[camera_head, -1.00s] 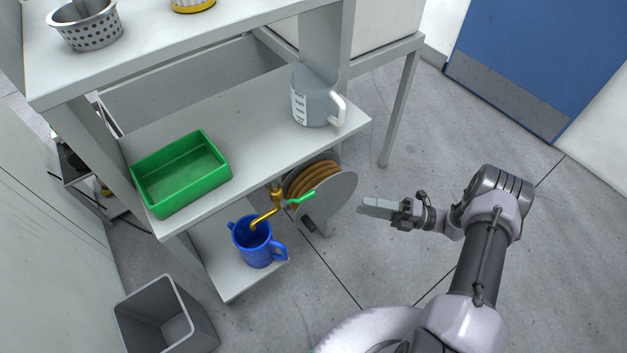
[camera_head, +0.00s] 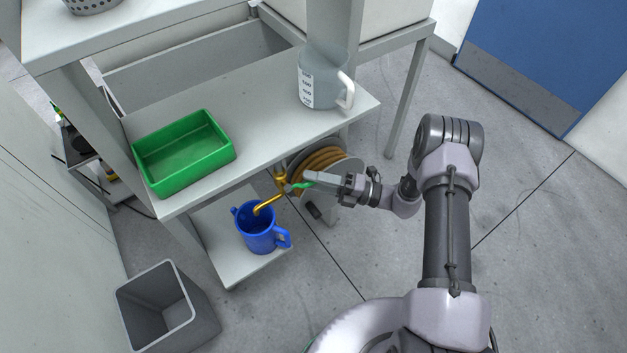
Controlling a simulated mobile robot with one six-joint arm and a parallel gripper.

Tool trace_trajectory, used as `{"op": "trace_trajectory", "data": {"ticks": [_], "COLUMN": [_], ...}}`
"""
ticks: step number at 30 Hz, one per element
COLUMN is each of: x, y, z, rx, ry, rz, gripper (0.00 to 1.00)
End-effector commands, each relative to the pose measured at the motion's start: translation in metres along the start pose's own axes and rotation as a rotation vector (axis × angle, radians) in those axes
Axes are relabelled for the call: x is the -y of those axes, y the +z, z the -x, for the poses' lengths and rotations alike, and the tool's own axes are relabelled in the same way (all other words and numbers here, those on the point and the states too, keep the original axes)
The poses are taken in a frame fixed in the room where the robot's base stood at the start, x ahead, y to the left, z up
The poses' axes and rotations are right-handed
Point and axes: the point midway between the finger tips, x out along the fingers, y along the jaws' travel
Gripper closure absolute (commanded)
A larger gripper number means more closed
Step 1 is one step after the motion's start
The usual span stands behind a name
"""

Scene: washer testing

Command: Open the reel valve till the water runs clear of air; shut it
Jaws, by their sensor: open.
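The hose reel (camera_head: 325,158) with its brown hose hangs below the right end of the middle shelf. Its brass valve and spout (camera_head: 270,199) point down to the left. The green valve lever (camera_head: 297,186) is partly hidden by my gripper. A blue two-handled jug (camera_head: 257,228) stands on the low shelf with the spout end over its mouth. My gripper (camera_head: 312,180) is open, with its fingertips at the lever's right end. I cannot tell whether they touch it. No water stream can be made out.
A green tray (camera_head: 222,157) and a clear measuring jug (camera_head: 322,80) stand on the middle shelf (camera_head: 250,105), above the valve. A grey bin (camera_head: 165,330) stands on the floor at lower left. The floor on the right is clear.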

Motion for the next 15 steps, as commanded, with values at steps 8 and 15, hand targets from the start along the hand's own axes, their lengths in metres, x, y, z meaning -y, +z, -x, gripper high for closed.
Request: {"op": "trace_trajectory", "data": {"ticks": [8,15], "x": [0.0001,0.0002], "y": [-0.0001,-0.0002], "z": [0.0004,0.0005], "rx": [0.0,-0.001], "ry": [0.0,0.0], "rz": [0.0,0.0], "gripper": [1.0,1.0]}}
